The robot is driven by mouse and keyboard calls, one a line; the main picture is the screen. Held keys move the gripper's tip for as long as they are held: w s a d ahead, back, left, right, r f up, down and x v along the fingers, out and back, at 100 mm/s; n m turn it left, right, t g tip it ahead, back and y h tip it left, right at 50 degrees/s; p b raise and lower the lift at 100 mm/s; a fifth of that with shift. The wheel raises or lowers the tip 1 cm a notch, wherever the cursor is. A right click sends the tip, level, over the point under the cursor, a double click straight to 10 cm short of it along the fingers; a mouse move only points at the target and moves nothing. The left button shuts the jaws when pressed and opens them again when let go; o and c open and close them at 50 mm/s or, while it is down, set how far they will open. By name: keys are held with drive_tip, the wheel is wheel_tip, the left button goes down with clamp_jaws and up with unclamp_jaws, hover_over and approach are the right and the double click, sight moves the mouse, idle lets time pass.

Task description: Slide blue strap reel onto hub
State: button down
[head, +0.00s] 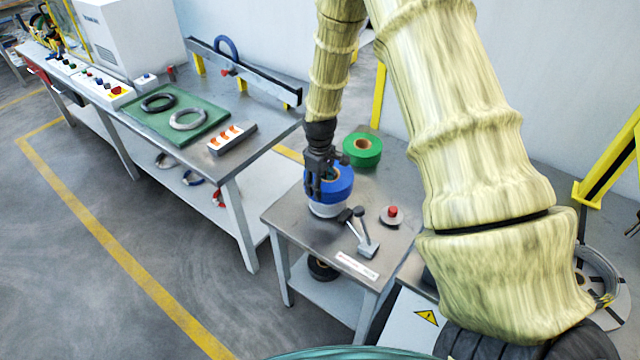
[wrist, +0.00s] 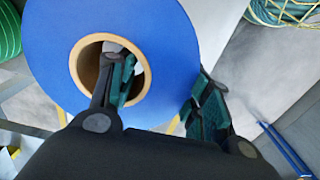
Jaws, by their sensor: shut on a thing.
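The blue strap reel (head: 341,183) is at my gripper (head: 316,185), over the left part of the small steel table. In the wrist view the blue reel (wrist: 170,50) shows its flat face and tan cardboard core. One finger of my gripper (wrist: 165,92) reaches into the core and the other lies outside the rim, so the gripper is shut on the reel's wall. A white reel (head: 327,210) is directly below the blue one; I cannot tell whether they touch. A green reel (head: 372,157) lies behind. I cannot make out the hub for certain.
A grey disc with a red knob (head: 392,212) and a lever fixture (head: 367,247) stand on the small table (head: 295,222). A long bench (head: 262,145) with a green mat (head: 205,130) and rings is to the left. A coil (head: 598,275) stands at the right.

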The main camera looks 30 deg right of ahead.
drive_tip(key=shift+f+b, duration=1.5)
drive_tip(key=shift+f, duration=1.75)
idle(0.8)
drive_tip(key=c, duration=0.6)
unclamp_jaws()
drive_tip(key=shift+w, duration=0.1)
drive_tip(key=shift+d, duration=0.1)
drive_tip(key=shift+r, duration=0.15)
drive_tip(key=shift+w+d+r, duration=0.1)
drive_tip(key=shift+r, duration=0.15)
drive_tip(key=r, duration=1.1)
drive_tip(key=shift+s+a, duration=0.25)
drive_tip(key=shift+a, duration=0.05)
